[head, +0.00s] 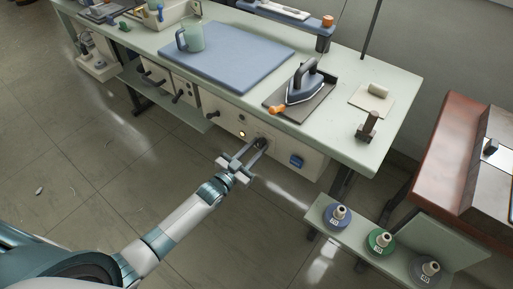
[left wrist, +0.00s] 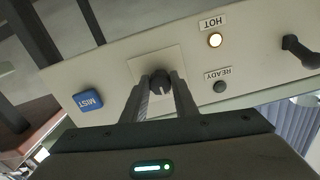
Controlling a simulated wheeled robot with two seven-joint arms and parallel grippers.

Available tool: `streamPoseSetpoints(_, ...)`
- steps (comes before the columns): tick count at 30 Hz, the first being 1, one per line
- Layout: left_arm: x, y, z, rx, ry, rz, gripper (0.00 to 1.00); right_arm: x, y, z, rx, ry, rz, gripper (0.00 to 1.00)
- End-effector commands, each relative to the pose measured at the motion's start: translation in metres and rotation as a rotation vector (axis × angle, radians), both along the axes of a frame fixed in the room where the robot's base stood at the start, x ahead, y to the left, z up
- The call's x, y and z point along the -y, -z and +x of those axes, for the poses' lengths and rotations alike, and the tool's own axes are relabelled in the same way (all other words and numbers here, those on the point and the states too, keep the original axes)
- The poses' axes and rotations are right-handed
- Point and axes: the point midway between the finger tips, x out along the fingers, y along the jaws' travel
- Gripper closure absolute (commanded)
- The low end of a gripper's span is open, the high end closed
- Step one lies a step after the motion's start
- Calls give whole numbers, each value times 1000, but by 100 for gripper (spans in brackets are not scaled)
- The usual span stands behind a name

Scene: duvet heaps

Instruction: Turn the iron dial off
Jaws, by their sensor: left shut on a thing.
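The iron dial (left wrist: 160,80) is a dark round knob on the pale front panel (left wrist: 120,72) under the table. My left gripper (head: 260,146) reaches the panel from the front. In the left wrist view, my left gripper (left wrist: 160,92) has its two fingers on either side of the dial and is shut on it. The lamp by the HOT label (left wrist: 215,40) glows warm; the lamp by the READY label (left wrist: 219,87) is dark. The iron (head: 304,82) stands on a dark rest on the tabletop. The dial's pointer setting cannot be read. My right gripper is not in view.
A blue MIST button (left wrist: 88,101) sits on the same panel, and a dark handle (left wrist: 300,50) is at the other side. A low shelf with several spools (head: 380,240) stands at lower right.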

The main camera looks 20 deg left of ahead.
Motion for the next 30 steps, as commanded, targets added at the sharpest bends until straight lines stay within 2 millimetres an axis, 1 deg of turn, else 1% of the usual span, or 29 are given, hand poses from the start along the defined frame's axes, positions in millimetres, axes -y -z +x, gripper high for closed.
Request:
streamPoseSetpoints(5,1,0,0,-27,1,-74,96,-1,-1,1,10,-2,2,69)
streamPoseSetpoints(11,1,0,0,-77,1,-211,96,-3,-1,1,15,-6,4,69)
streamPoseSetpoints(18,2,0,-1,-152,1,-417,96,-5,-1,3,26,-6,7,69)
streamPoseSetpoints(30,2,1,-1,-276,1,-757,96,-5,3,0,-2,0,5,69)
